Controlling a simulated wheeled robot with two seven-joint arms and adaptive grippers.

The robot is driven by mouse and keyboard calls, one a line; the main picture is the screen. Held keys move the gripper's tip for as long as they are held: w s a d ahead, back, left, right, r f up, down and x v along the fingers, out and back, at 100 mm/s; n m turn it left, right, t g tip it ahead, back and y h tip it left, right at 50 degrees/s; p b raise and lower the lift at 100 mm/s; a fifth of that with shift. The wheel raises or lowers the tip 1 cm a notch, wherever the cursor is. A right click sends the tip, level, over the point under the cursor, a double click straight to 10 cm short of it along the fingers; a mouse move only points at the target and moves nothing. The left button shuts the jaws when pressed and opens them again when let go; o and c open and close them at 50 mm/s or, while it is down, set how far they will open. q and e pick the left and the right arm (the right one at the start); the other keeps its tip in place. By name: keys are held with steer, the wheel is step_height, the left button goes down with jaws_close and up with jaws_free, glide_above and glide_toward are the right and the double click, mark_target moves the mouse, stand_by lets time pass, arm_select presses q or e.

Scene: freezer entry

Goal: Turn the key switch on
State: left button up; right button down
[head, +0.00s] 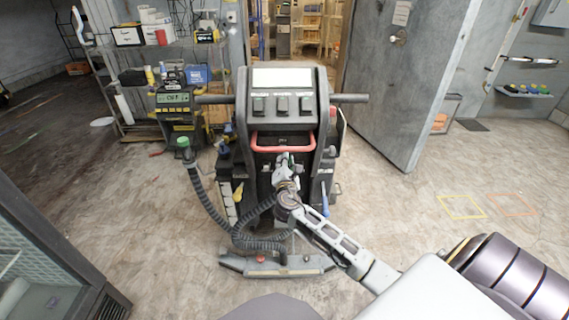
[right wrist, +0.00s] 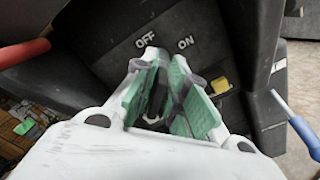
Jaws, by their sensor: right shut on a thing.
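A dark floor machine (head: 325,92) stands upright in the middle of the head view. My right gripper (head: 284,163) reaches its front panel, below the red bar. In the right wrist view, white OFF and ON labels (right wrist: 186,42) are on the dark panel. The right gripper (right wrist: 160,72) has its green-padded fingers just below and between these labels. It is shut on the small dark key switch (right wrist: 156,94), mostly hidden between the fingers. I cannot tell which label the key points to. My left gripper is not in view.
The red bar (head: 257,148) crosses just above my right gripper. A ribbed hose (head: 205,205) hangs at the machine's left. A blue handle (right wrist: 303,137) and a yellow piece (right wrist: 220,85) are right of the fingers. Floor at the right is clear before the open door (head: 400,90).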

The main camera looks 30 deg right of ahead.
steer(key=shift+f+m, duration=0.2)
steer(key=shift+m, duration=0.4)
steer(key=m+b, duration=0.1)
steer(key=m, duration=0.1)
steer(key=m+b, duration=0.1)
steer(key=m, duration=0.1)
steer(key=shift+s+d+f+b, duration=0.1)
steer(key=shift+f+b, duration=0.1)
steer(key=shift+b, duration=0.1)
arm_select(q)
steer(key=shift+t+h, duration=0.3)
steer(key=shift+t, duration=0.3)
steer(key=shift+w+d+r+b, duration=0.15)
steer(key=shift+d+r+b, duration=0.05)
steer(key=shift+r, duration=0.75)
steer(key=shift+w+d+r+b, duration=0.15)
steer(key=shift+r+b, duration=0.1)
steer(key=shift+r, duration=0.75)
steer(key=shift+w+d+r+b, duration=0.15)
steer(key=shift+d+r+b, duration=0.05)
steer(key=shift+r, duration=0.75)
arm_select(e)
steer(key=shift+m, duration=1.6)
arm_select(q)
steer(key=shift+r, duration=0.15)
arm_select(e)
steer(key=c, duration=1.6)
jaws_free()
steer(key=shift+o, duration=0.2)
steer(key=shift+s, duration=0.1)
